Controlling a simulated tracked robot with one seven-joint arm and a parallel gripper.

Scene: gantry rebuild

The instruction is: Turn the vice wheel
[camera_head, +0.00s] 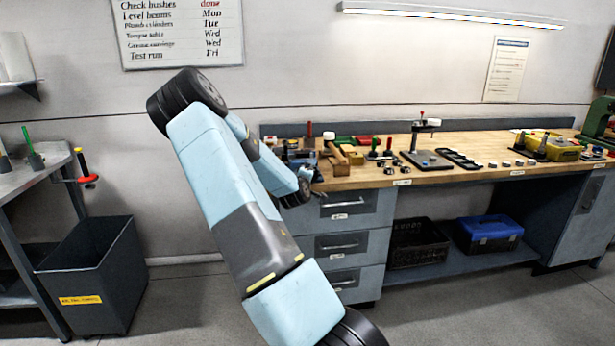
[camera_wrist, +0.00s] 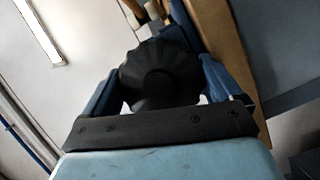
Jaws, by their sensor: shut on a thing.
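In the wrist view, a black wheel with a scalloped rim (camera_wrist: 160,76) fills the space between the two fingers of my gripper (camera_wrist: 163,84). I take it for the vice wheel. The blue fingers are closed on it, one at each side. A blue body, likely the vice, shows only in part behind the wheel. In the head view my arm reaches to the left front corner of the workbench (camera_head: 365,178).
A mallet (camera_head: 337,158) and small tools lie on the bench just right of my arm. Drawers (camera_head: 343,245) are below. A grey bin (camera_head: 98,275) stands on the floor at left. A black crate (camera_head: 418,243) and a blue toolbox (camera_head: 488,232) sit on the low shelf.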

